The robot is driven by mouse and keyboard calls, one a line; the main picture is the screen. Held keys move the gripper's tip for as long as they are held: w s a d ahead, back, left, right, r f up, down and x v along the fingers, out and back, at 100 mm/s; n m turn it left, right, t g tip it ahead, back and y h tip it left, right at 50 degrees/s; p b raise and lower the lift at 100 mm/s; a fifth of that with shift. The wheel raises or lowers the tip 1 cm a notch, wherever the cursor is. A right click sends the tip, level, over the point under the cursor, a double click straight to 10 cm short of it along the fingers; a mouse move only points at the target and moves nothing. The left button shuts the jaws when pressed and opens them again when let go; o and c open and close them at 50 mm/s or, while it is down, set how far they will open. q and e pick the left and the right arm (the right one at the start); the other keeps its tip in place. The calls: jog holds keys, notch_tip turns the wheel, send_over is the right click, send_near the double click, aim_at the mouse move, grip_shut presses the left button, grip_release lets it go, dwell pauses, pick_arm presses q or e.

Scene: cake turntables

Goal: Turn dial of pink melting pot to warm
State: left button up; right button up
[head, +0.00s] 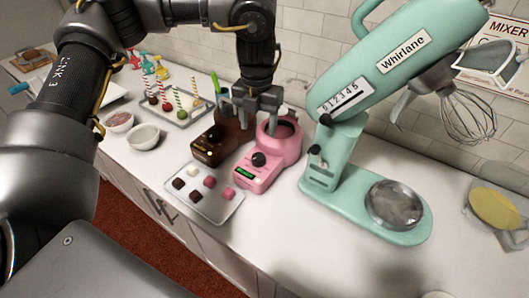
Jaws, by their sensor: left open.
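The pink melting pot (268,143) stands on the white counter near the middle of the head view. Its round black dial (258,159) is on the sloped front, above a small dark label with green marks (244,173) that is too small to read. My left gripper (254,124) reaches down from above, fingers pointing downward. It is open and empty, over the gap between the pink pot and the brown melting pot (222,135), just behind the dial. I cannot tell whether a finger touches the pink pot. My right gripper is not in view.
The brown pot stands close at left of the pink one. A tray of chocolates (210,205) lies in front. A mint stand mixer (345,150) with a steel bowl (395,205) stands at right. White bowls (143,136) and a cake-pop tray (178,112) are at left.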

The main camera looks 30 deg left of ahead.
aim_at(258, 156)
pick_arm(q)
notch_tip(258, 156, down, 9)
jog(key=shift+s+f+p, duration=0.1)
jog(key=shift+s+p, duration=0.05)
jog(key=shift+p, duration=1.05)
jog(key=shift+f, duration=0.75)
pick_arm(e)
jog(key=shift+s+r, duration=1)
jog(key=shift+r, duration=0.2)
pick_arm(q)
jog(key=shift+c, duration=0.3)
jog(key=c, duration=0.9)
